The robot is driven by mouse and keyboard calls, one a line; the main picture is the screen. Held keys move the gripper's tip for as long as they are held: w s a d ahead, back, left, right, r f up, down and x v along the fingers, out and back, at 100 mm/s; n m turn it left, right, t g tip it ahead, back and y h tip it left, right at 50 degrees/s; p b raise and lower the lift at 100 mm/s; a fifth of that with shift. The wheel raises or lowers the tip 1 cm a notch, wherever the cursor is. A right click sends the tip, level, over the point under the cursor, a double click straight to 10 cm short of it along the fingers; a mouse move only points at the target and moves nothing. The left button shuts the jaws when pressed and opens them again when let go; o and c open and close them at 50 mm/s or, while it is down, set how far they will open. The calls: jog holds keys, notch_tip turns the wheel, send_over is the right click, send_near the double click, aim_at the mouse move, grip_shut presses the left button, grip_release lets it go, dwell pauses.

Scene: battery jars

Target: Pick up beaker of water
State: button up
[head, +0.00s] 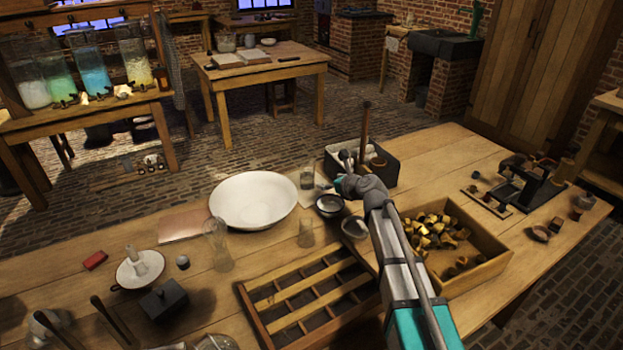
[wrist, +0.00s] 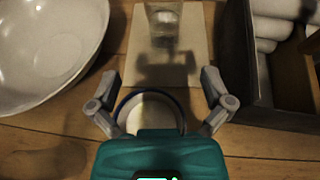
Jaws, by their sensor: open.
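A small clear glass beaker (head: 307,178) stands upright on the table between the large white bowl and the dark crate. I cannot clearly make out the water level. My gripper (wrist: 160,80) is open and empty, its fingers apart and pointing toward the beaker, which is still clear of them. In the head view my gripper (head: 343,184) is just right of the beaker.
A small dark-rimmed bowl (head: 329,205) lies under my gripper. The large white bowl (head: 253,200) is left and the dark crate (head: 390,170) with upright tools is right. Other glassware, including a small glass (head: 306,233), and a divided wooden tray (head: 262,322) stand nearer.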

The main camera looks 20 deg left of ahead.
aim_at(312, 177)
jog(key=shift+w+d, duration=0.2)
jog(key=shift+b+x, duration=1.65)
jog(key=shift+x, duration=2.55)
jog(key=shift+w+f, duration=0.15)
jog(key=shift+f, duration=0.05)
jog(key=shift+b+x, duration=1.05)
jog(key=shift+x, duration=1.45)
jog(key=c, duration=1.1)
